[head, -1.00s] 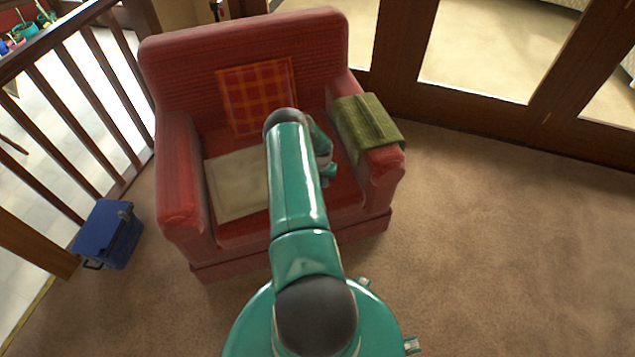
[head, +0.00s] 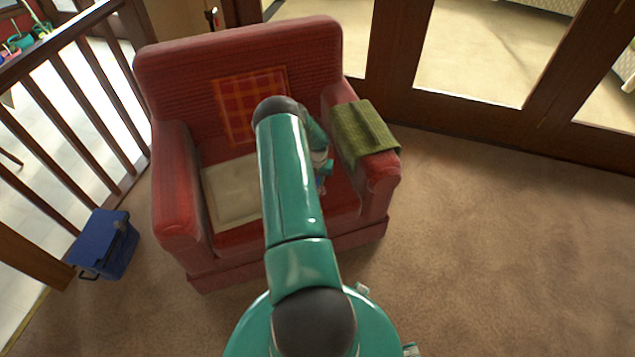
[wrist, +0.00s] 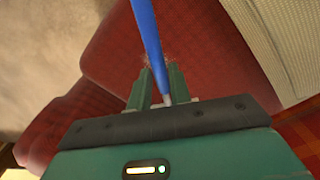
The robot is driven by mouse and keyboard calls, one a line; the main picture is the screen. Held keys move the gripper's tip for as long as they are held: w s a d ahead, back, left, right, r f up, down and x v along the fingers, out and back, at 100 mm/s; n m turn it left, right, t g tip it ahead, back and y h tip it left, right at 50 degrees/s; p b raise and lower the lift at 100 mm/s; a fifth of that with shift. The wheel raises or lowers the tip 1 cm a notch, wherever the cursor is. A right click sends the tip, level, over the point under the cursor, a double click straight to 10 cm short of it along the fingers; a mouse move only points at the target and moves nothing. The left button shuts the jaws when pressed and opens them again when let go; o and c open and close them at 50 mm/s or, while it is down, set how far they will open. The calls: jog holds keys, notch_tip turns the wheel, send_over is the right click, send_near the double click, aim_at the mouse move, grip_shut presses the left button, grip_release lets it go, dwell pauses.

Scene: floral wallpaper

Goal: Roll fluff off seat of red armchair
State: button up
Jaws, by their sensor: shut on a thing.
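The red armchair (head: 172,190) faces me, and its seat (head: 342,190) is partly covered by a cream cloth or pad on the left. My arm crosses the middle of the seat. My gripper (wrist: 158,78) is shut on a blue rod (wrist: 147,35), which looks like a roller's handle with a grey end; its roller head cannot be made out. In the wrist view the red seat (wrist: 215,60) lies beneath the fingers. Faint pale wisps, perhaps fluff (wrist: 146,60), show by the fingertips. In the head view the gripper is mostly hidden behind my arm.
A green cloth (head: 363,130) hangs over the right armrest, and a plaid cushion (head: 235,105) leans on the backrest. The cream pad (head: 228,195) lies on the seat. A blue box (head: 105,243) stands by the railing at left. Carpet at right is clear.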

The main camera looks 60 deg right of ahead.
jog(key=shift+r, duration=1.5)
